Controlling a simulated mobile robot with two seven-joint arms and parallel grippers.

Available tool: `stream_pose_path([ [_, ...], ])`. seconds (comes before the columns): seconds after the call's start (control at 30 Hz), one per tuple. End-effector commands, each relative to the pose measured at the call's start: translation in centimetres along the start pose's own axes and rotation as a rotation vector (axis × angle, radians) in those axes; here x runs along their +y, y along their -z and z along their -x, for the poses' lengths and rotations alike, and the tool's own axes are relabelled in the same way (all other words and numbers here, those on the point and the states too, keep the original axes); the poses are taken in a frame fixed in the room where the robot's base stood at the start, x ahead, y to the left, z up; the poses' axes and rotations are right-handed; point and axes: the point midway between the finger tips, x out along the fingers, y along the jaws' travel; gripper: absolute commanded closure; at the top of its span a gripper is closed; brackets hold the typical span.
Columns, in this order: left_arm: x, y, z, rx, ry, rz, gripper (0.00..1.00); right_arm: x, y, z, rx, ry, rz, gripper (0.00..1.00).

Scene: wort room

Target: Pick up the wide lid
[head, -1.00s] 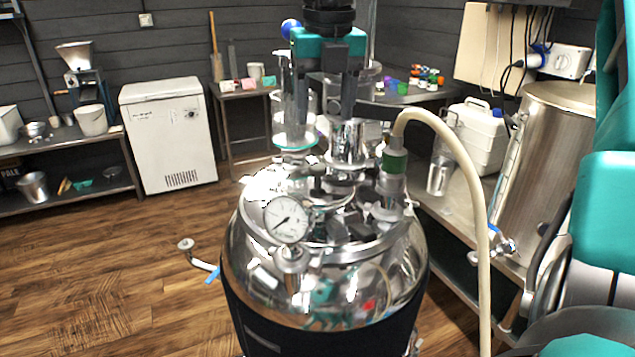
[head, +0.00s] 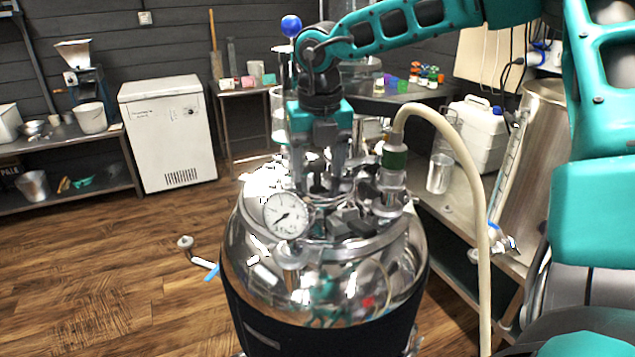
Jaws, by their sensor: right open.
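A polished steel vessel (head: 325,278) with a dark jacket stands in the centre. Its wide steel lid (head: 352,252) sits on top, carrying a pressure gauge (head: 286,215), clamps and fittings. My right gripper (head: 319,178) points down over the middle of the lid, with its fingers open and apart. The fingertips are low among the shiny fittings; I cannot tell whether they touch anything. The gripper hides part of the lid's centre and back. My left gripper is not in view.
A cream hose (head: 455,150) rises from a green-banded fitting (head: 394,160) on the lid, close right of the gripper. A glass cylinder with a blue ball (head: 291,26) stands behind. A steel bench (head: 460,208) is at right; open floor lies left.

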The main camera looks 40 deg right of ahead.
Motion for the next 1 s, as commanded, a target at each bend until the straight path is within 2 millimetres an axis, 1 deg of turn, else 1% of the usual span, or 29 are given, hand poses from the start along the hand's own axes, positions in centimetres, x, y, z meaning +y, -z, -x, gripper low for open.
stream_pose_path([
  [0.1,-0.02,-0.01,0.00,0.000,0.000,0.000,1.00,0.00,0.00,0.02,0.000,0.000,0.000,0.38],
  [0.73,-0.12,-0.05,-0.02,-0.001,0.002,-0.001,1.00,-0.01,-0.02,0.07,0.000,0.001,0.000,0.99],
  [0.77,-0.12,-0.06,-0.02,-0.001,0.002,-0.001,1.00,-0.01,-0.02,0.07,0.000,0.001,0.000,1.00],
  [1.0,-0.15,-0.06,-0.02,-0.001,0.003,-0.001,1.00,0.02,-0.07,0.15,-0.002,0.000,0.000,1.00],
])
